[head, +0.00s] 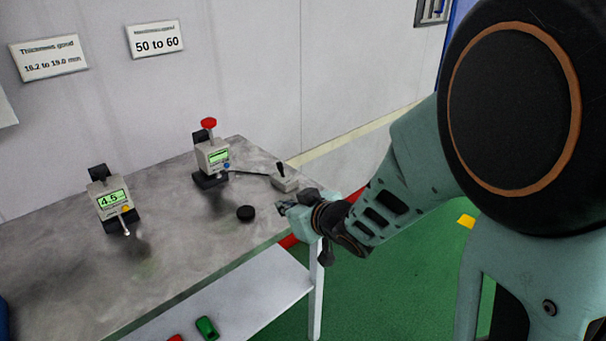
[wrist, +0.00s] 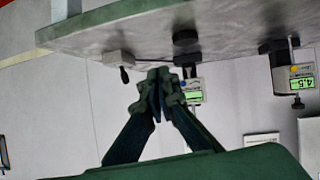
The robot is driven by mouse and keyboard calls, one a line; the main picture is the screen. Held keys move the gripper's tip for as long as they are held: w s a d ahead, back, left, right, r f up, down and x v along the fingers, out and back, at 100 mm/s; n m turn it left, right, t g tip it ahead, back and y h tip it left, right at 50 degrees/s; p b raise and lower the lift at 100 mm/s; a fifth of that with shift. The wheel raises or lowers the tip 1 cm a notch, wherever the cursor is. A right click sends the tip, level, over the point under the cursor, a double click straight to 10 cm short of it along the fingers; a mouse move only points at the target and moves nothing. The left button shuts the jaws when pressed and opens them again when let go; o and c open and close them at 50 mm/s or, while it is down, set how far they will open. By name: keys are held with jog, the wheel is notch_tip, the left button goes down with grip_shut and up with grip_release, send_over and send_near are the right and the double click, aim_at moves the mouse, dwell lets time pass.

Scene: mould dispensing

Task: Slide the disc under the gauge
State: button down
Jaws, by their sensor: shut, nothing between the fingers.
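A black disc (head: 245,213) lies flat on the grey table, in front of the gauge with the red knob (head: 212,156) and apart from it. A second gauge (head: 112,203), reading 4.5, stands further left. The task does not say which gauge is meant. My gripper (head: 283,209) is at the table's right edge, to the right of the disc and not touching it. In the wrist view, my gripper (wrist: 158,76) is shut and empty. There the disc (wrist: 186,37) shows beyond the fingertips, and the fingers partly cover the red-knobbed gauge (wrist: 193,90).
A small grey box with a black lever (head: 285,180) sits at the table's back right, close to my gripper. A lower shelf (head: 235,300) holds a green item (head: 207,328). Wall signs hang behind.

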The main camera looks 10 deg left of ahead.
jog(key=s+a+f+y, duration=0.1)
jog(key=s+a, duration=0.1)
jog(key=a, duration=0.1)
jog(key=b, duration=0.5)
send_near(251, 219)
jog(key=shift+g, duration=0.3)
jog(key=x, duration=0.4)
jog(key=shift+w+f, duration=0.15)
jog(key=shift+w, duration=0.2)
jog(key=shift+w+a+f, duration=0.15)
jog(key=shift+w+a, duration=0.15)
jog(key=shift+s+f, duration=0.1)
jog(key=shift+w+a+p, duration=0.5)
jog(key=shift+w+a, duration=2.25)
jog(key=shift+a, duration=0.25)
jog(key=shift+w+a+p, duration=0.5)
jog(key=shift+w+a, duration=2.3)
jog(key=shift+a, duration=0.15)
jog(key=shift+d+f+v, duration=0.1)
jog(key=shift+f+v, duration=0.1)
jog(key=shift+v, duration=1)
jog(key=shift+d+f+v, duration=0.1)
jog(key=shift+f+v, duration=0.05)
jog(key=shift+v, duration=1.05)
jog(key=shift+d+f+v, duration=0.1)
jog(key=shift+f+v, duration=0.1)
jog(key=shift+v, duration=1)
